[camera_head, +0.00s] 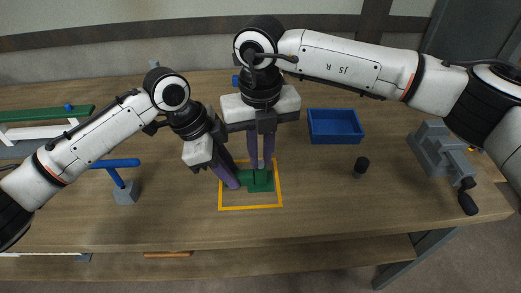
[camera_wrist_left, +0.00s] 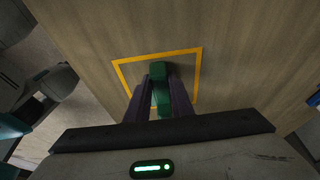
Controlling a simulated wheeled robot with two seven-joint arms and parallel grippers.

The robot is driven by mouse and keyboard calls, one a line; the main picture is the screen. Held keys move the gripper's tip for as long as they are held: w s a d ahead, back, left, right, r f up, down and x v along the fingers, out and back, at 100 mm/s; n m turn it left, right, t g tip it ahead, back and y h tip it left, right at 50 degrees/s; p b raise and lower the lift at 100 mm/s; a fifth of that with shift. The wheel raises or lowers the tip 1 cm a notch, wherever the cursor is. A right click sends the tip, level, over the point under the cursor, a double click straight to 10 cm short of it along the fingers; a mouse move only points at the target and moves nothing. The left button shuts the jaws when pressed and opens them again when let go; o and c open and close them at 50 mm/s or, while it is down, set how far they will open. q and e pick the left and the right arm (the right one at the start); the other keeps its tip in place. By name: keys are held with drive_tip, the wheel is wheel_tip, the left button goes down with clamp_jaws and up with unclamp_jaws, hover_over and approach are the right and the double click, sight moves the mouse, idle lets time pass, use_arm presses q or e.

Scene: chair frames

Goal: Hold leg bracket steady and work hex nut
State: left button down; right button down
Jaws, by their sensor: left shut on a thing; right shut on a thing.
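The green leg bracket (camera_head: 260,183) lies on the wooden table inside a yellow square outline. My left gripper (camera_head: 233,184) reaches it from the left and is shut on it. In the left wrist view the bracket (camera_wrist_left: 160,88) shows between the two purple fingers (camera_wrist_left: 160,92). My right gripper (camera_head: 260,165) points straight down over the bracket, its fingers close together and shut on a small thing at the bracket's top. The hex nut itself is hidden by the fingertips, so I take the held thing to be it.
A grey vise (camera_head: 441,155) sits at the right edge. A blue-handled tool (camera_head: 120,178) and green and white frame parts (camera_head: 45,115) are at the left. The front table is clear.

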use_arm(q)
drive_tip(key=shift+s+a+f, duration=0.1)
drive_tip(key=shift+f, duration=0.2)
use_arm(e)
drive_tip(key=n, duration=0.5)
drive_tip(key=shift+s+a, duration=0.1)
drive_tip(key=n, duration=0.5)
drive_tip(key=shift+r, duration=2.3)
use_arm(q)
drive_tip(key=c, duration=1.5)
unclamp_jaws()
drive_tip(key=shift+r, duration=0.1)
use_arm(e)
wheel_tip(320, 180, up, 5)
drive_tip(key=shift+f, duration=0.1)
use_arm(q)
drive_tip(key=shift+r, duration=0.2)
